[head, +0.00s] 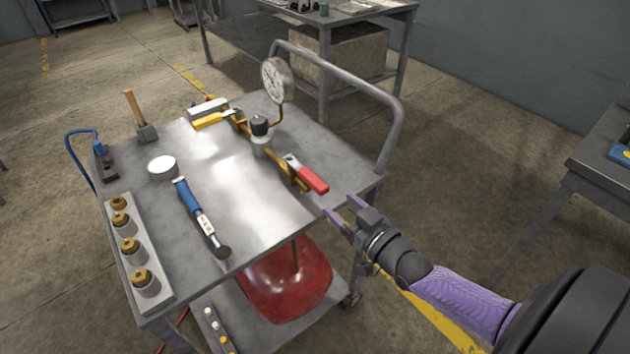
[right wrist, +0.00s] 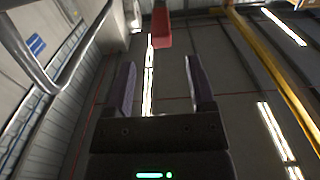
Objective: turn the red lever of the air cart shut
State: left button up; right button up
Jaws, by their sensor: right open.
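The red lever (head: 308,175) sits on the brass pipe (head: 268,152) on top of the grey air cart (head: 245,225), near its right edge. In the head view it slants from upper left to lower right. My right gripper (head: 340,208) is open and empty, just beyond the cart's right edge, to the lower right of the lever and apart from it. In the right wrist view the red lever (right wrist: 161,28) shows ahead, beyond the open fingers (right wrist: 160,85). My left gripper is not in view.
A round gauge (head: 277,80) and a yellow lever (head: 212,120) are on the same pipe. A torque wrench (head: 200,215), a mallet (head: 138,115) and a rack of brass fittings (head: 122,225) are on the cart top. The cart's handle rail (head: 385,105) rises behind the lever.

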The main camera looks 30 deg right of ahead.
aim_at(326, 193)
jog(key=w+b, duration=0.1)
jog(key=w, duration=0.1)
jog(key=w+b, duration=0.1)
jog(key=w, duration=0.2)
jog(key=w+b, duration=0.1)
jog(key=w, duration=0.2)
jog(key=shift+a+f, duration=0.2)
jog(key=shift+a, duration=0.15)
jog(key=shift+w+r, duration=0.1)
jog(key=shift+w, duration=0.2)
jog(key=shift+c, duration=0.2)
jog(key=c, duration=0.7)
grip_shut()
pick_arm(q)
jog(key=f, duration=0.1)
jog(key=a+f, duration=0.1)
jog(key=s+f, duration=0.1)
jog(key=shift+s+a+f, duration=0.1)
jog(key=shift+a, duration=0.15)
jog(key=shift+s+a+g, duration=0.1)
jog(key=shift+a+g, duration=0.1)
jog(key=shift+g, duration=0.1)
